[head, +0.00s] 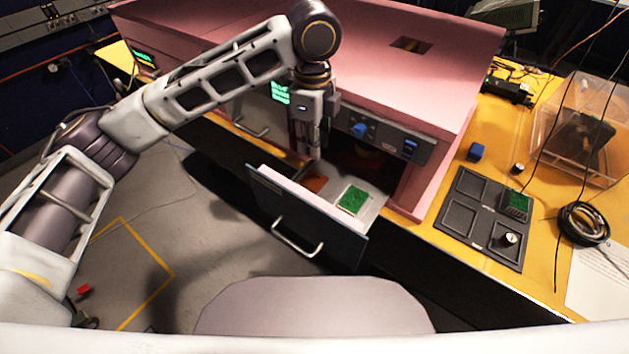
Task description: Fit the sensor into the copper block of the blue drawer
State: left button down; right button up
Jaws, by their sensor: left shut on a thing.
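The drawer (300,217) with the dark blue-grey front is pulled out from under the pink enclosure. The copper block (316,183) shows as an orange-brown patch inside it, toward its left side, partly hidden. My left gripper (308,155) points down over the open drawer, just above and behind the copper block. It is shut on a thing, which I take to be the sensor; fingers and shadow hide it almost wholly. I cannot tell whether it touches the block. My right gripper is out of view.
A green board (352,199) lies in the drawer, right of the copper block. The pink foam enclosure (430,60) rises close behind my left gripper. On the yellow bench, a dark tray (481,211) holds a green board and a round knob. A clear box (580,125) and coiled cable (584,222) stand farther right.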

pick_arm(q)
jog(key=shift+f, duration=3.15)
jog(key=shift+f, duration=1.85)
jog(key=shift+f, duration=0.1)
jog(key=c, duration=1.2)
grip_release()
notch_tip(320, 180, up, 12)
jog(key=shift+r, duration=0.1)
